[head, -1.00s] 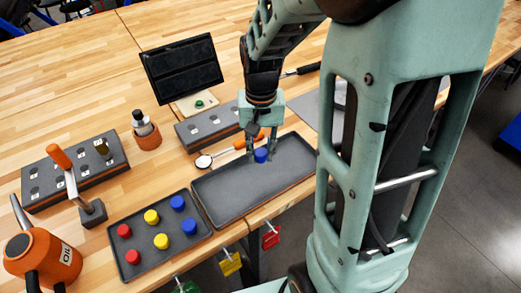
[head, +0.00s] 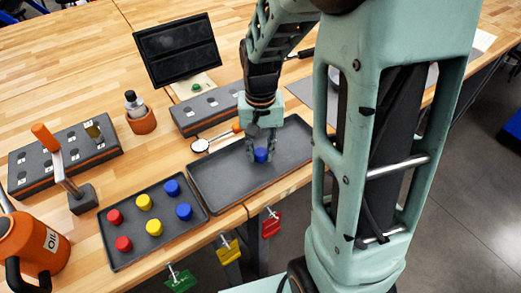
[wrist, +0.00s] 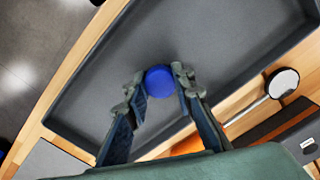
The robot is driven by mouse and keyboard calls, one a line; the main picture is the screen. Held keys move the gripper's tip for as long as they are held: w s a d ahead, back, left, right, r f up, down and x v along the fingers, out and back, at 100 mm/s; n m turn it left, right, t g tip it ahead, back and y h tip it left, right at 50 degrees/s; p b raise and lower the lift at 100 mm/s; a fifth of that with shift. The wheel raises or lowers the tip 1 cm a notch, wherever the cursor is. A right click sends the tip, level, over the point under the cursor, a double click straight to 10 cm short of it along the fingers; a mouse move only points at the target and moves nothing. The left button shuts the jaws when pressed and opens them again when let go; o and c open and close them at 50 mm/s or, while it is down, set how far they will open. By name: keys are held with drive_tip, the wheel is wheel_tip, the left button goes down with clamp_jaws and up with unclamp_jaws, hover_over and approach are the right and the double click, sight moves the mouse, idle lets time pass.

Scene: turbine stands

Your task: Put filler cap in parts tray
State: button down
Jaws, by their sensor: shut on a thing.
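My gripper (head: 261,150) is shut on a blue cap (head: 261,155), which matches the filler cap. In the wrist view the cap (wrist: 159,79) sits between the two fingertips (wrist: 158,84), and its round top shows. The cap is within the outline of the long grey tray (head: 215,183), right of its middle in the head view. This tray fits the parts tray, and its visible floor (wrist: 215,45) is otherwise bare. I cannot tell whether the cap touches the tray floor.
A second grey tray (head: 130,220) at left holds several red, yellow and blue caps. An inspection mirror (head: 201,146) lies behind the parts tray. Slotted blocks (head: 205,108), a dark screen (head: 177,48) and an orange oil can (head: 35,245) stand around.

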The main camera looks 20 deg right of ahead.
sight(260, 152)
drive_tip(key=shift+f, duration=0.4)
drive_tip(key=c, duration=1.6)
unclamp_jaws()
drive_tip(key=shift+o, duration=1)
drive_tip(key=shift+r, duration=0.1)
drive_tip(key=shift+r+p, duration=2.55)
drive_tip(key=shift+r, duration=0.95)
